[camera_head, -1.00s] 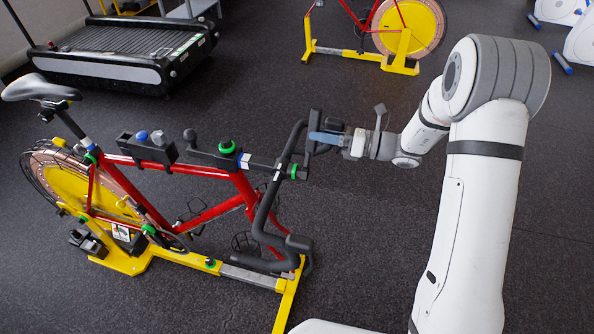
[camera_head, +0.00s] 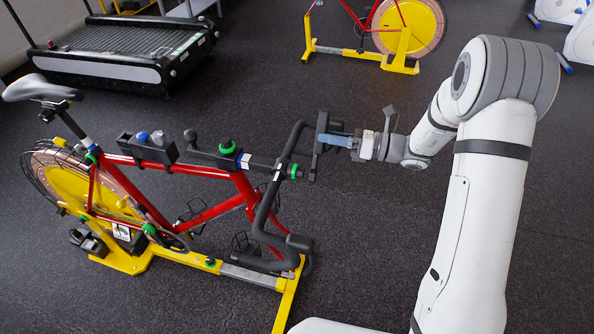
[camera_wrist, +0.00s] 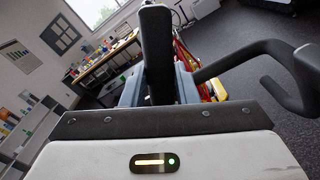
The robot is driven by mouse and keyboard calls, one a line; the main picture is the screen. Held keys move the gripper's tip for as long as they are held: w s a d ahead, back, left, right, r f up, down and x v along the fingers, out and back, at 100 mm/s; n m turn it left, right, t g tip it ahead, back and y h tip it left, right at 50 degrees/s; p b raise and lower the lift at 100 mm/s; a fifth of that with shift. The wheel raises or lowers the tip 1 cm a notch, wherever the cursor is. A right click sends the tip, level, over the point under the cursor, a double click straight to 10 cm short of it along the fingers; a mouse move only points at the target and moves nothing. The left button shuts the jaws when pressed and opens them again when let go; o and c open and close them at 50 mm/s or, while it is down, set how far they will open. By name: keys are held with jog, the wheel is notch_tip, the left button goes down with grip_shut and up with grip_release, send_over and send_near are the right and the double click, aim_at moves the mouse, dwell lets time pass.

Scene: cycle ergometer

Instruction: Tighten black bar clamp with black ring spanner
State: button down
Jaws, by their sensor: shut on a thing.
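My gripper (camera_head: 336,140) is shut on a long black piece (camera_head: 322,132), seemingly the black ring spanner. In the head view it stands upright at the fingertips, just right of the handlebar's upper end. In the wrist view the black piece (camera_wrist: 157,48) rises between the blue-grey fingers; its ring is not clear. The bike's black handlebar (camera_head: 262,212) is left of my gripper and also shows at the right of the wrist view (camera_wrist: 245,58). What looks like the black bar clamp (camera_head: 281,169) is at the stem, beside a green ring. A gap shows between it and the held piece.
The red bike (camera_head: 205,168) stands on a yellow stand (camera_head: 285,300). A black holder (camera_head: 150,150) with round knobs sits on its top tube. A treadmill (camera_head: 120,55) is at the back left and another yellow-wheeled bike (camera_head: 408,30) at the back. The dark floor between is clear.

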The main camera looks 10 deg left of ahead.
jog(key=shift+d+p, duration=0.35)
jog(key=shift+d, duration=2.15)
jog(key=d, duration=0.5)
jog(key=shift+s+p, duration=0.15)
jog(key=shift+p, duration=0.2)
jog(key=w+d+f+m+t+h, duration=0.2)
jog(key=d+f+m+t+h, duration=0.7)
jog(key=t, duration=0.6)
notch_tip(320, 180, down, 4)
jog(key=d+m, duration=0.2)
jog(key=m, duration=0.1)
jog(key=shift+f+h, duration=0.15)
jog(key=shift+h, duration=0.15)
jog(key=shift+w, duration=0.15)
